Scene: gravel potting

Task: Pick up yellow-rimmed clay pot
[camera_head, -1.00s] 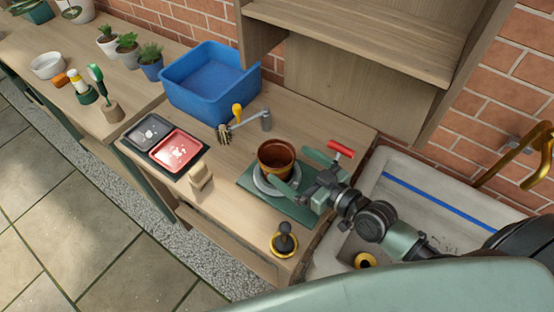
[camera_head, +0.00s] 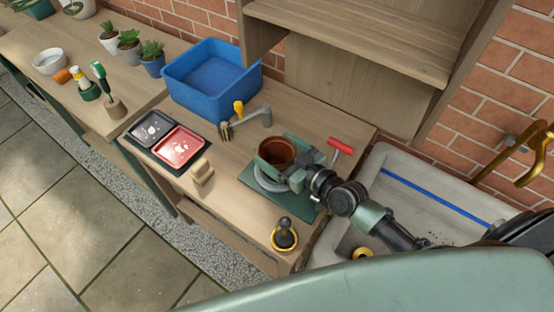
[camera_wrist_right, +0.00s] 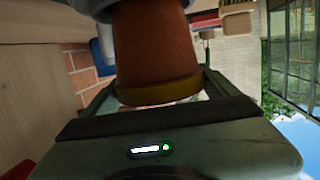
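The yellow-rimmed clay pot (camera_head: 277,151) is brown and stands upright at the grey saucer (camera_head: 266,182) on the green mat (camera_head: 297,205). I cannot tell whether its base touches the saucer. My right gripper (camera_head: 280,158) has its fingers on both sides of the pot and looks closed on it. In the right wrist view the pot (camera_wrist_right: 155,50) sits between the two fingers, its yellow rim towards the camera. The fingers reach its sides. My left gripper is not in view.
A red-handled tool (camera_head: 340,145) lies right of the pot. A black-knobbed tamper (camera_head: 285,236) stands in front. A blue bin (camera_head: 212,85), a hand rake (camera_head: 226,130), and black and red trays (camera_head: 180,147) are left. A sink (camera_head: 400,165) is at right.

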